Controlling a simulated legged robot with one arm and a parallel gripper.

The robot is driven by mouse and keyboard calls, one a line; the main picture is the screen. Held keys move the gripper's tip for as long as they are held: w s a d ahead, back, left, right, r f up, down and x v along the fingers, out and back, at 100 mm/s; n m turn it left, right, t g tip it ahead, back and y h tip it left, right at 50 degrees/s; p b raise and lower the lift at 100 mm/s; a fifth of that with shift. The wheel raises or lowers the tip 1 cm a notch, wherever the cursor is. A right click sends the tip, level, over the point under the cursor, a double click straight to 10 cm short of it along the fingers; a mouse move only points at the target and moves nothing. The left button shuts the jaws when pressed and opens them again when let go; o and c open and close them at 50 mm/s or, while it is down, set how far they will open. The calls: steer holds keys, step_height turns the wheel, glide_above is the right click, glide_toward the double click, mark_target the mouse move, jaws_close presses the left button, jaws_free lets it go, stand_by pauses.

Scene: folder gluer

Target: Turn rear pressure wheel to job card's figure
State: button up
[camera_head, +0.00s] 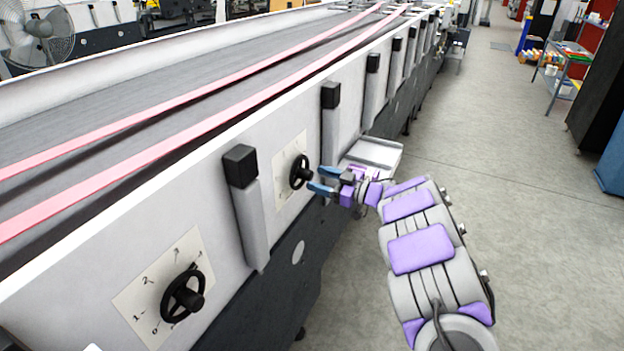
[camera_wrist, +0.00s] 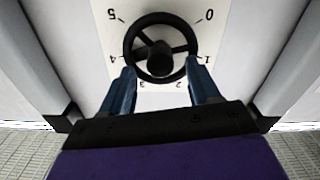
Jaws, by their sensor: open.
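Two black handwheels sit on the white side panel of the machine in the head view. The near wheel (camera_head: 183,292) is on a card with handwritten figures. The farther wheel (camera_head: 301,171) is on another pale dial card (camera_head: 290,150). My gripper (camera_head: 322,181) is open just in front of the farther wheel. In the wrist view this wheel (camera_wrist: 133,54) appears upside down with a black central knob (camera_wrist: 159,58) and figures 0 to 5 around it. My fingers (camera_wrist: 161,87) lie either side of its lower rim; contact cannot be told. No job card is identifiable.
The long machine (camera_head: 130,240) carries pink belts (camera_head: 200,128) on top. Black-capped posts (camera_head: 247,200) stand on both sides of the farther wheel. A pale tray (camera_head: 374,152) juts out beyond my gripper. The floor (camera_head: 520,220) on the right is clear.

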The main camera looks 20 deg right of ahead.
mark_target(312, 176)
steer(key=shift+x, duration=1.55)
steer(key=shift+r, duration=0.1)
steer(key=c, duration=1)
steer(key=shift+c, duration=0.2)
steer(key=shift+r+p, duration=0.2)
steer(key=shift+p, duration=0.5)
steer(key=shift+m+p, duration=0.4)
steer(key=shift+p, duration=0.2)
steer(key=shift+d+f, duration=0.1)
steer(key=shift+f, duration=0.1)
